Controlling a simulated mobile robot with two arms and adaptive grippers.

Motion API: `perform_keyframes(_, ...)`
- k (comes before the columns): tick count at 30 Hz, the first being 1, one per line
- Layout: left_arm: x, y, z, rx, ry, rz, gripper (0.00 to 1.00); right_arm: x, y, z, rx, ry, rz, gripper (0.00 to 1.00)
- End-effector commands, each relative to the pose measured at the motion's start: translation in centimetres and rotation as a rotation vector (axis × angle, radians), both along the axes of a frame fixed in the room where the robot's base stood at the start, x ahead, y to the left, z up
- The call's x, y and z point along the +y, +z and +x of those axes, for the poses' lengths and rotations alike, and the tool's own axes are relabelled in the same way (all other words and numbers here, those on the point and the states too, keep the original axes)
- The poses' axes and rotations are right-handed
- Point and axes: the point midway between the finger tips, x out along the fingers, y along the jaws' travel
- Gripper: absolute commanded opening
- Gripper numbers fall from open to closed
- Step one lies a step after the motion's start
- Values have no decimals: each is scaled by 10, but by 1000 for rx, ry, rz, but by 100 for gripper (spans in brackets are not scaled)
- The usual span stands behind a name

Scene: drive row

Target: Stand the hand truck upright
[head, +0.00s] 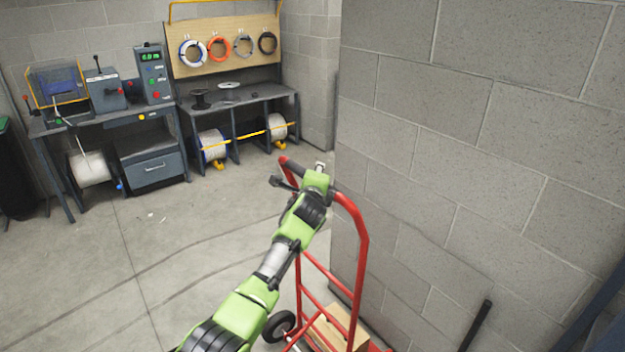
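The red hand truck (360,262) stands beside the grey block wall, right of centre. Its top handle bar is partly hidden by my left arm. A black wheel (278,326) shows low on its left side, and a cardboard box (337,324) sits low in its frame. From this angle I cannot tell whether it is fully upright or tilted. My green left arm reaches up from the bottom, and my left gripper (318,172) is at the handle bar. Its fingers are mostly hidden, so its grip is unclear. My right gripper is not in view.
The block wall (470,150) fills the right side, close to the hand truck. A workbench (120,122) with machines and a second bench (245,98) with cable spools stand at the back left. The concrete floor between them and the truck is largely clear.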

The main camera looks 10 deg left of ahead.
Motion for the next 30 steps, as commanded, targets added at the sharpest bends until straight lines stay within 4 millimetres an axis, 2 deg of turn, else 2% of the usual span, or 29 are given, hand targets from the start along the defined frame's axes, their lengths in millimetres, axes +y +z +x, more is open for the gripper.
perform_keyframes(9, 1, -1, -1, 4, 3, 1, 38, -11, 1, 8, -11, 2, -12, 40)
perform_keyframes(14, 1, -1, -5, 4, 5, 3, 38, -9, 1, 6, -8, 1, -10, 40)
perform_keyframes(20, -1, 3, -23, 5, 4, 2, 38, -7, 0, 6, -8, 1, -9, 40)
perform_keyframes(30, -10, 15, -67, 5, 1, 3, 38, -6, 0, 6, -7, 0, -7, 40)
